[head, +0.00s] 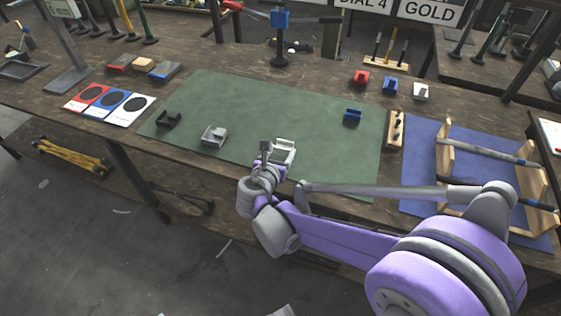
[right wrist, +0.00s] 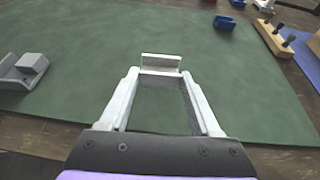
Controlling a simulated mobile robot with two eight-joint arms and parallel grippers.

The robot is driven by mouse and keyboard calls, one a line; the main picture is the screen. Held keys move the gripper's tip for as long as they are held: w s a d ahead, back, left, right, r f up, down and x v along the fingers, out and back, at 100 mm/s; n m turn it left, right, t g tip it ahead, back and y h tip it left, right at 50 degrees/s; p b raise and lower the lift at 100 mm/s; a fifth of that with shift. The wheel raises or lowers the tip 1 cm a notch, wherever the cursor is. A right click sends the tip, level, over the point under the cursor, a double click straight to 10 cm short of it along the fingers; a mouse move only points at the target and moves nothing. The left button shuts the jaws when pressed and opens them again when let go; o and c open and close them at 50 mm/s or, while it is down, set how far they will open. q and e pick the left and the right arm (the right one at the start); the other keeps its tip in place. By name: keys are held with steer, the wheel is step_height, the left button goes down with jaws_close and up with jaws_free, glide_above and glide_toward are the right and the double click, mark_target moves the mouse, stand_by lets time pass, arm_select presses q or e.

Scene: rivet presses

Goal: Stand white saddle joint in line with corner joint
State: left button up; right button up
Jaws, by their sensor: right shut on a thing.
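A white joint (head: 284,148), which looks like the saddle joint, is at the near edge of the green mat (head: 260,100). My right gripper (right wrist: 161,78) is shut on it; in the right wrist view the white joint (right wrist: 161,62) sits between the fingertips. Whether it touches the mat is unclear. A light grey joint (head: 214,136) stands to its left, also seen in the right wrist view (right wrist: 24,70). A black joint (head: 168,119) is farther left and a blue joint (head: 352,117) is to the right. I cannot tell which is the corner joint. My left gripper is not in view.
Red (head: 361,78), blue (head: 390,85) and white (head: 421,91) blocks stand behind the mat. A wooden peg holder (head: 395,130) and a wooden frame (head: 445,150) on a blue mat stand at right. The mat between the joints is clear.

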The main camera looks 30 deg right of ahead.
steer(key=shift+f+b, duration=0.45)
steer(key=shift+f, duration=1.3)
steer(key=shift+f, duration=0.1)
steer(key=o, duration=0.9)
steer(key=shift+f, duration=0.15)
steer(key=o, duration=0.4)
